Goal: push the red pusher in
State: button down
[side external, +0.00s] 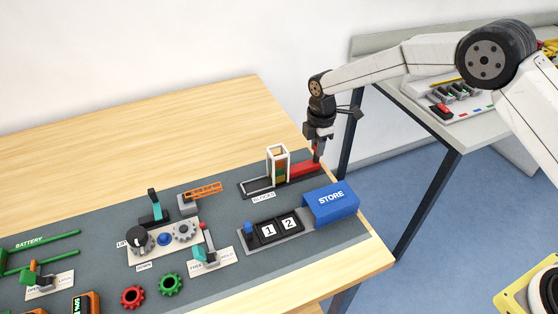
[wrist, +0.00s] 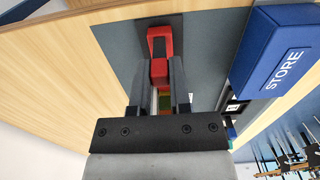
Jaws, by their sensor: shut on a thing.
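The red pusher (side external: 304,170) lies at the right end of the dark slide track labelled blocks, beside a white open-framed tower (side external: 277,150). In the wrist view the red pusher (wrist: 159,42) shows a U-shaped outer end, with a red block-like part between my fingertips. My gripper (side external: 317,158) points down onto the pusher from above. In the wrist view my gripper (wrist: 158,72) is shut on the pusher, one finger on each side. Green and orange pieces show between the fingers, nearer the tower. The fingers hide part of the track.
A blue STORE box (side external: 331,204) stands close in front of the pusher, with number tiles 1 and 2 (side external: 279,229) to its left. An orange crane jib (side external: 203,189) and gears stand further left. The wooden table (side external: 130,125) is clear behind the grey mat.

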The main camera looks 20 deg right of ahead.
jog(key=shift+a, duration=2.8)
jog(key=shift+c, duration=2.4)
grip_release()
jog(key=shift+r, duration=0.15)
notch_tip(320, 180, up, 7)
